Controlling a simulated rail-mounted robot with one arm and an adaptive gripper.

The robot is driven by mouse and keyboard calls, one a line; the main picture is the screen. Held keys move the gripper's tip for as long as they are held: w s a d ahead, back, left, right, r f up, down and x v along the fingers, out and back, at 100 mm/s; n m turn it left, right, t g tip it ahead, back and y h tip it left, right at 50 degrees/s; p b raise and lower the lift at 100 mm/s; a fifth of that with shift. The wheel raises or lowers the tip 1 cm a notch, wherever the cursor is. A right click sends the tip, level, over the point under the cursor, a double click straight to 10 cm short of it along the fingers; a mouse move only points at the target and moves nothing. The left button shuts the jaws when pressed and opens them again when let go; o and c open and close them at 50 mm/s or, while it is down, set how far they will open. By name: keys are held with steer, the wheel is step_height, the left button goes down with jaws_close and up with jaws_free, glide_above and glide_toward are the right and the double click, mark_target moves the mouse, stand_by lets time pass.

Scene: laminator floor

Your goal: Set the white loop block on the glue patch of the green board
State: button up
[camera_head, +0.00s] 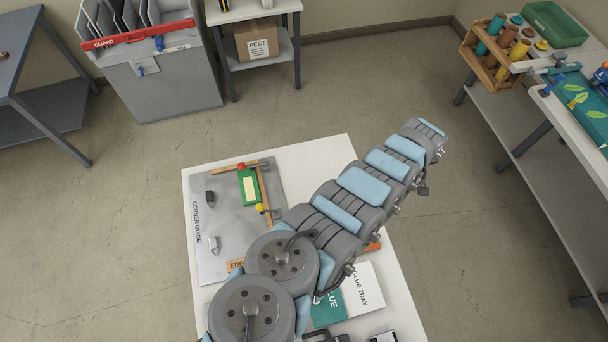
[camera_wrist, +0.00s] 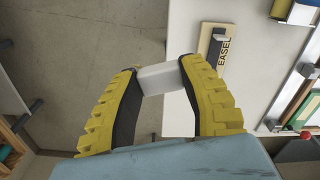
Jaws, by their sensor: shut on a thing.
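My gripper (camera_wrist: 158,72) is shut on a white block (camera_wrist: 161,79) in the wrist view. The block sits between the dark pads of the yellow fingers; I cannot make out its loop side. The green board (camera_head: 241,187) lies on the grey corner guide plate (camera_head: 225,262) in the head view, with a pale patch (camera_head: 250,187) on it, against a wooden fence. The board also shows at the right edge of the wrist view (camera_wrist: 298,106), well apart from the block. In the head view my gripper does not show.
A red knob (camera_head: 241,166) and a yellow knob (camera_head: 260,207) stand at the fence.

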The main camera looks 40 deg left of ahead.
steer(key=s+a+f+n, duration=0.3)
steer(key=s+a+n, duration=1.2)
steer(key=s+a, duration=1.25)
steer(key=b, duration=1.1)
glide_toward(250, 190)
steer(key=d, duration=0.1)
steer(key=d+f, duration=0.1)
steer(key=d, duration=0.1)
steer(key=shift+w, duration=0.2)
steer(key=shift+s+a+f+b, duration=0.15)
steer(key=shift+a+f+b, duration=0.25)
steer(key=shift+a+f, duration=0.6)
steer(key=shift+a, duration=0.1)
steer(key=shift+a+f+p, duration=0.3)
steer(key=shift+f, duration=0.2)
